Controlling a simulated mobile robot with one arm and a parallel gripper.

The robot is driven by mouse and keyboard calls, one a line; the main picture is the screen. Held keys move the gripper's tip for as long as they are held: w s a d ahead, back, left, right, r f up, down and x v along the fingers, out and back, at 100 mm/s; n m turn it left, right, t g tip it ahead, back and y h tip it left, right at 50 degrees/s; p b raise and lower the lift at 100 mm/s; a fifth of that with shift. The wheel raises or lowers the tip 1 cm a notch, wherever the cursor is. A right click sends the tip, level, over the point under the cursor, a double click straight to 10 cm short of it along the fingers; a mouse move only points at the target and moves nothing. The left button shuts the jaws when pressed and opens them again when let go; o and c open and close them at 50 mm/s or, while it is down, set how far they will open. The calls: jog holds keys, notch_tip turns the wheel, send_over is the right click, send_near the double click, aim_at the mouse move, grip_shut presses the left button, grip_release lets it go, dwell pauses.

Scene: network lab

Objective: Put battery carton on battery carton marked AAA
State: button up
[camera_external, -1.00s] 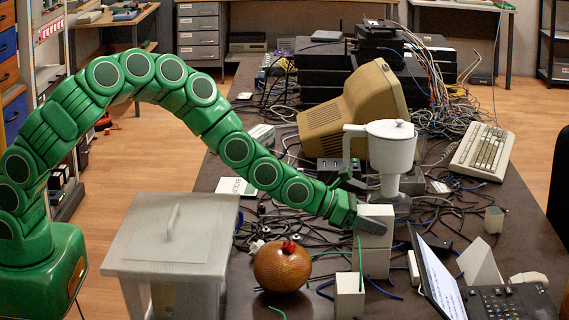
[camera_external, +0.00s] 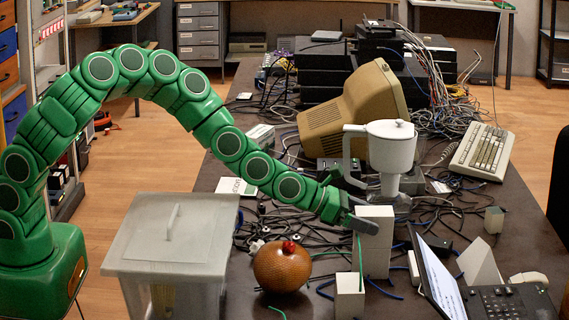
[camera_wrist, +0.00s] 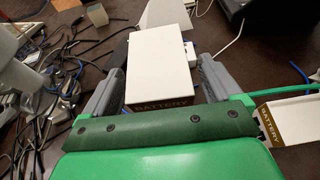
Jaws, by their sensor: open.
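A white battery carton (camera_external: 375,222) sits on top of another white carton (camera_external: 376,262), forming an upright stack on the table. In the wrist view, a white carton with BATTERY printed on its edge (camera_wrist: 160,62) lies between the fingertips. My gripper (camera_external: 357,212) is open at the left side of the stack's top; the wrist view shows its two grey fingers (camera_wrist: 162,80) either side of the carton, with a gap at the right finger. Another white carton (camera_external: 349,298) stands in front; a BATTERY-marked carton (camera_wrist: 290,118) shows at the wrist view's right. I cannot read an AAA mark.
A round brown object with a red top (camera_external: 282,268) and a lidded grey-white bin (camera_external: 170,240) are left of the stack. A white coffee grinder-like appliance (camera_external: 391,150) stands behind it. A laptop (camera_external: 437,275) is to the right. Cables cover much of the table.

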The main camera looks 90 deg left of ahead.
jog(key=v, duration=1)
dwell(0.3)
dwell(0.4)
